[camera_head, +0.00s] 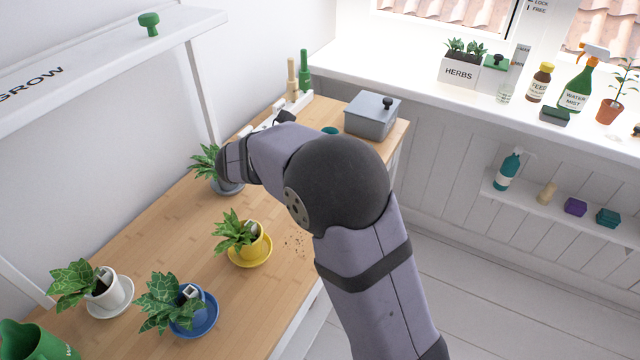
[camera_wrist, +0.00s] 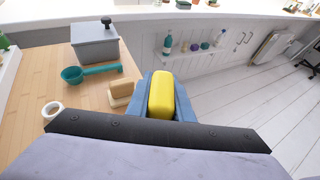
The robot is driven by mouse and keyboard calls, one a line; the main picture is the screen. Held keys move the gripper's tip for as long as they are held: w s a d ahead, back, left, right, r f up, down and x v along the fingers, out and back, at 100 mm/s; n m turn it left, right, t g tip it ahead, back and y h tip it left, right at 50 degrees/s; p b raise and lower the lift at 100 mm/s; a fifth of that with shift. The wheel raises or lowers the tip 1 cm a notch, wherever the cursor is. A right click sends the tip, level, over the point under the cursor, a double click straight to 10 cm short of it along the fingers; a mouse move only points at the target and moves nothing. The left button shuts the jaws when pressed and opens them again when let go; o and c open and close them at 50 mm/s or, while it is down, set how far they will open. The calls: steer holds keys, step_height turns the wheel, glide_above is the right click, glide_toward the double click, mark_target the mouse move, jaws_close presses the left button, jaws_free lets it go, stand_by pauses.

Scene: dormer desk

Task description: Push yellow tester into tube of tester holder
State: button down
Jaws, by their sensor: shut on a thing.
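The yellow tester (camera_wrist: 161,95) shows in the wrist view as a rounded yellow body. It sits between the blue fingers of my gripper (camera_wrist: 162,100), which is shut on it. Its lower end is hidden. In the head view my arm hides the tester and most of my gripper. A white rack (camera_head: 301,100), which looks like the tester holder, stands at the back of the wooden desk. A beige stick-like tester (camera_head: 291,76) and a green one (camera_head: 304,70) stand upright in it. Its other tubes are hidden behind my arm.
A grey lidded box (camera_head: 372,117) stands at the desk's back right corner. A teal scoop (camera_wrist: 90,72), a tan block (camera_wrist: 121,94) and a white ring (camera_wrist: 53,109) lie near it. Potted plants line the desk, one in a yellow pot (camera_head: 258,245).

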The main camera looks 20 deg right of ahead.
steer(key=d+r+t+b, duration=0.1)
steer(key=d+r+b, duration=0.1)
steer(key=d+b, duration=0.2)
steer(key=w+a+n+t+y, duration=0.3)
steer(key=w+a+n+t, duration=0.1)
steer(key=w+n+t, duration=0.1)
steer(key=shift+r+n+p, duration=0.2)
steer(key=shift+n+p, duration=0.1)
steer(key=shift+n, duration=0.1)
steer(key=shift+f+b, duration=2.35)
steer(key=shift+f, duration=0.55)
steer(key=shift+f+b, duration=1.45)
steer(key=shift+f, duration=0.65)
steer(key=c, duration=1.5)
jaws_free()
